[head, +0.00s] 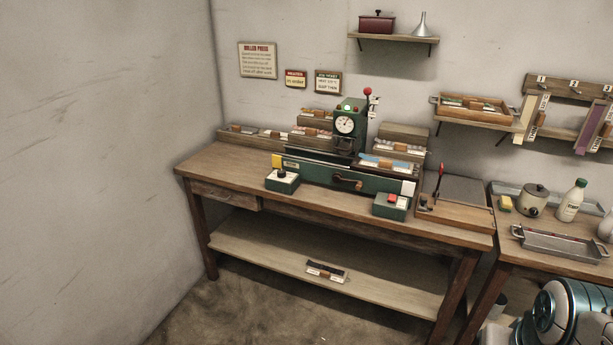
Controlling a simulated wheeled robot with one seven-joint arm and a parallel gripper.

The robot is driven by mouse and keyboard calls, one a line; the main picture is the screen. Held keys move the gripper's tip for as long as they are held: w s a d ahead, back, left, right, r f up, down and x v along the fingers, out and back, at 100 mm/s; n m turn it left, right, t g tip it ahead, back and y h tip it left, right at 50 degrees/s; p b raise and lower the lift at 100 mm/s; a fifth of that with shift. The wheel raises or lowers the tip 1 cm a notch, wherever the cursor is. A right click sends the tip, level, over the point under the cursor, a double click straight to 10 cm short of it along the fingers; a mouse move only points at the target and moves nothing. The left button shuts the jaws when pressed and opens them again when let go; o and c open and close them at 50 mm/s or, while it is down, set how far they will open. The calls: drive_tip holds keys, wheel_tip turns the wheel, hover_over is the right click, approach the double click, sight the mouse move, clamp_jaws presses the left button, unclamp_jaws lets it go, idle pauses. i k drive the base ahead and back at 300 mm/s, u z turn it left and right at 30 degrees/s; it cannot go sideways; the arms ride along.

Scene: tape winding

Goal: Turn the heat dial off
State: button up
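No dial readable as a heat dial shows at this size. A green box with a dark knob (282,176) stands at the front left of the workbench. A small lidded pot (537,199) on the right-hand table has a dark round knob (532,211) low on its front. A white-faced round gauge (345,126) sits on the green press (335,170). The settings of these knobs are too small to read. My gripper is not in view; only teal and white parts of my arm show at the lower right.
A green box with a red button (391,199) stands at the workbench's front right. A metal tray (560,243) lies before the pot, and a white bottle (571,201) stands right of it. A yellow sponge (505,203) lies left of the pot. Floor is clear in front of the workbench (330,213).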

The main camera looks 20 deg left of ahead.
sight(281, 174)
drive_tip(key=u, duration=0.6)
drive_tip(key=i, duration=0.5)
drive_tip(key=u, duration=1)
drive_tip(key=i, duration=1.4)
drive_tip(key=z, duration=1)
drive_tip(key=i, duration=0.35)
drive_tip(key=z, duration=0.45)
